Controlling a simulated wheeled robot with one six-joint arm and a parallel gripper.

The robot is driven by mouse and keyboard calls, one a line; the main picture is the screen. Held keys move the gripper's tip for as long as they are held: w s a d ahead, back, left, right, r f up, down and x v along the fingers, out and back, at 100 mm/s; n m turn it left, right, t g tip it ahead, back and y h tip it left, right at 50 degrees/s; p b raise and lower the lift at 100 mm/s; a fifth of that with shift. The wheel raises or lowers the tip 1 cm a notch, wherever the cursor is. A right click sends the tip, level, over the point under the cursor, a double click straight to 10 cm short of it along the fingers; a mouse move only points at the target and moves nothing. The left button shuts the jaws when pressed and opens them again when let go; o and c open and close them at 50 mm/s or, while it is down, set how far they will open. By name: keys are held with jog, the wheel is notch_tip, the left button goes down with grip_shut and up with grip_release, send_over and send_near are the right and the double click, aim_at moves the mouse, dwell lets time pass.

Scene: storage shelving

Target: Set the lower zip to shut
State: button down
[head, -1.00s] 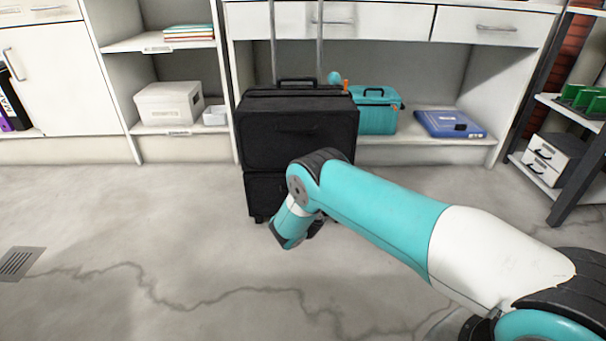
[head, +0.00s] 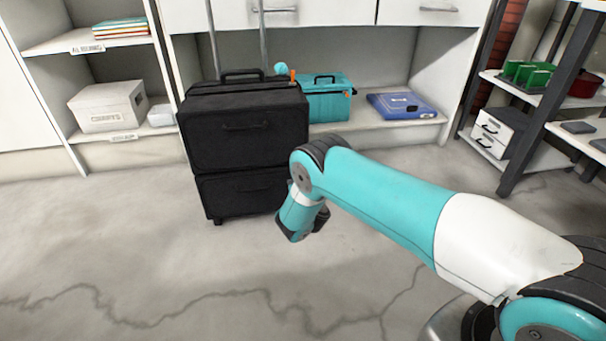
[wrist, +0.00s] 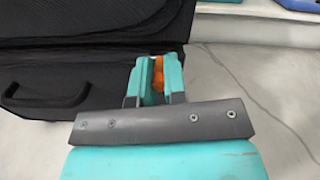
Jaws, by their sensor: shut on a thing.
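The black suitcase (head: 245,140) stands upright on the floor, with an upper and a lower compartment (head: 240,192). In the wrist view its dark front and a curved handle (wrist: 45,95) fill the left side. My gripper (wrist: 158,75) is shut on an orange zip pull (wrist: 158,72) at the right end of the suitcase front, by the seam between the compartments. In the head view my wrist hangs by the suitcase's lower right edge and the fingertips are hidden. The zip's teeth are too dark to make out.
A teal case (head: 328,103) and a blue flat case (head: 402,106) sit on the low shelf behind. A white box (head: 107,107) is on the left shelf. A dark-framed rack (head: 545,95) stands at right. The floor in front is open.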

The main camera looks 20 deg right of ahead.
jog(key=c, duration=1.2)
grip_release()
jog(key=shift+d, duration=0.35)
jog(key=shift+o, duration=0.2)
jog(key=shift+a, duration=0.1)
jog(key=shift+s+a, duration=0.1)
jog(key=shift+s, duration=0.05)
jog(key=shift+s+p, duration=0.3)
jog(key=shift+p, duration=0.05)
jog(key=s+a+p, duration=0.3)
jog(key=s+p, duration=1.3)
jog(key=p, duration=0.4)
jog(key=shift+s+a+p, duration=0.15)
jog(key=shift+p, duration=0.2)
